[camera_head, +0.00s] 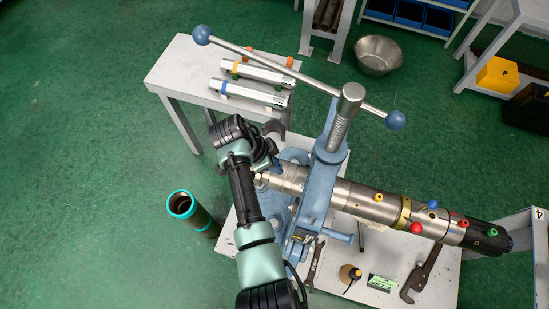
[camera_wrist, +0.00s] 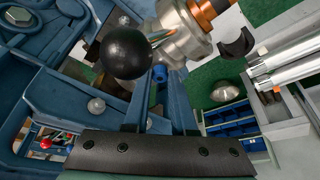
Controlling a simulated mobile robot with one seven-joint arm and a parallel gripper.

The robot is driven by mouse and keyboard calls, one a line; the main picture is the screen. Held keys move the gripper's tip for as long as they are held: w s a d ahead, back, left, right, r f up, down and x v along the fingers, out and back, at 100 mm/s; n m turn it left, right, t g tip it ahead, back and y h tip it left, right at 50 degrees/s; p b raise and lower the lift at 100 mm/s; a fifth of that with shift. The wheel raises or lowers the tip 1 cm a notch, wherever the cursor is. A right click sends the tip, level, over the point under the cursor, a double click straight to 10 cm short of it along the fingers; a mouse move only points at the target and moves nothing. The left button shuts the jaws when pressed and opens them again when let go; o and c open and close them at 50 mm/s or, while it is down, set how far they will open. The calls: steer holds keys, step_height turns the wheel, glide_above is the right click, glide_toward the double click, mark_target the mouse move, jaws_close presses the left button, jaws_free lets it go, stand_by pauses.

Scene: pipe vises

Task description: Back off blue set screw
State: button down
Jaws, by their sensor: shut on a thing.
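A long steel tool (camera_head: 345,197) lies clamped in the blue pipe vise (camera_head: 318,194), and its left end reaches my gripper (camera_head: 275,166). In the wrist view my gripper (camera_wrist: 160,85) has its fingers together at a small blue set screw (camera_wrist: 160,73), beside the silver end of the tool (camera_wrist: 182,38). The fingers hide most of this screw, so how far it is backed out cannot be told. Another blue knob (camera_head: 433,204) stands on the tool's right part, far from my gripper.
The vise's long bar (camera_head: 270,68) with blue balls crosses above the tool. A bench (camera_head: 185,75) with two silver tubes stands behind. A dark pipe with a teal collar (camera_head: 181,204) stands on the floor at left. A black ball (camera_wrist: 127,53) is close to my fingers.

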steer(key=n, duration=0.1)
steer(key=n+p, duration=0.1)
steer(key=n+t, duration=0.1)
steer(key=shift+s+d+r+n+y, duration=0.15)
steer(key=shift+s+n+y, duration=0.1)
steer(key=shift+n+y, duration=0.15)
steer(key=n+t+y+p, duration=0.1)
steer(key=n, duration=0.2)
steer(key=shift+s+d+n+p, duration=0.1)
steer(key=shift+n+p, duration=0.2)
steer(key=shift+p, duration=0.1)
steer(key=n, duration=0.2)
steer(key=n+y+p, duration=0.1)
steer(key=n, duration=0.1)
steer(key=shift+d+t+y, duration=0.2)
steer(key=shift+t+y, duration=0.1)
steer(key=shift+t, duration=0.1)
steer(key=shift+s+f+n+y, duration=0.15)
steer(key=shift+n+y, duration=0.25)
steer(key=shift+n, duration=0.8)
steer(key=shift+f, duration=0.1)
steer(key=c, duration=0.7)
jaws_free()
steer(key=shift+c, duration=0.2)
steer(key=shift+r, duration=0.2)
steer(key=b+v, duration=0.1)
steer(key=v, duration=1.1)
steer(key=shift+r, duration=0.3)
